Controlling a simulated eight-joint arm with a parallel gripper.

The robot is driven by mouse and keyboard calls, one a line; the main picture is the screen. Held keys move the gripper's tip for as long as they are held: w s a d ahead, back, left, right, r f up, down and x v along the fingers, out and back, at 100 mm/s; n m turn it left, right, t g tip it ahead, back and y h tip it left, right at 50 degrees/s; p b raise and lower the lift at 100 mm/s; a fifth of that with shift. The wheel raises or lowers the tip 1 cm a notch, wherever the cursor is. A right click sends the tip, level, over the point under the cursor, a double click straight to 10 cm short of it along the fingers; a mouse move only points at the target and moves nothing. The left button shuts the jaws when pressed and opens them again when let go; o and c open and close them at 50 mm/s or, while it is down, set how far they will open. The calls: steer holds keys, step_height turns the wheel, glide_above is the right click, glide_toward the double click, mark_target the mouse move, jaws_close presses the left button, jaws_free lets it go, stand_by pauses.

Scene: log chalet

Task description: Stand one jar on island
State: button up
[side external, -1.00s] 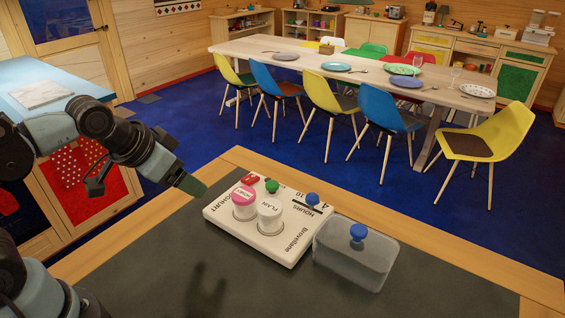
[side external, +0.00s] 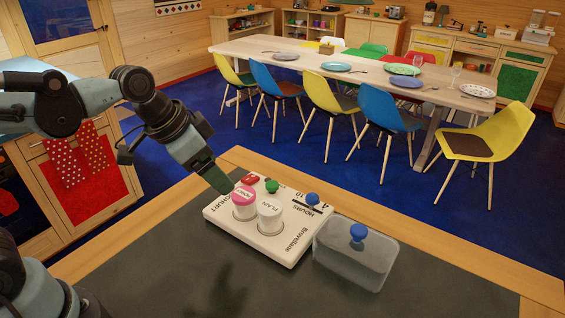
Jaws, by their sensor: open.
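A jar with a pink lid (side external: 244,202) and a white-lidded jar marked PLAIN (side external: 269,217) stand side by side in the white yoghurt maker (side external: 285,243). The maker rests on the dark top of the island (side external: 150,265). My gripper (side external: 228,190) points down and to the right, with its tip at the left of the pink-lidded jar in the picture. It is open and holds nothing that I can see. Whether its tip touches the jar cannot be told.
A clear cover with a blue knob (side external: 357,262) stands right of the maker. Green (side external: 271,187) and blue (side external: 312,199) knobs stick up from the maker. The island's dark top is bare at front and left. A dining table (side external: 300,50) with chairs stands behind.

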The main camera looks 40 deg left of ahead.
mark_target(269, 206)
steer(key=w+d+m+g+h, duration=0.1)
steer(key=w+d+m+g, duration=0.1)
steer(key=w+d+m, duration=0.25)
steer(key=shift+s+d+x, duration=0.15)
steer(key=shift+s+x, duration=0.05)
steer(key=shift+x, duration=1.9)
steer(key=shift+s+d+x, duration=0.15)
steer(key=shift+s+x, duration=0.1)
steer(key=shift+x, duration=1.8)
steer(key=shift+s+d+x, duration=0.15)
steer(key=shift+s+x, duration=0.05)
steer(key=shift+x, duration=1.9)
steer(key=shift+f, duration=0.1)
steer(key=c, duration=1.3)
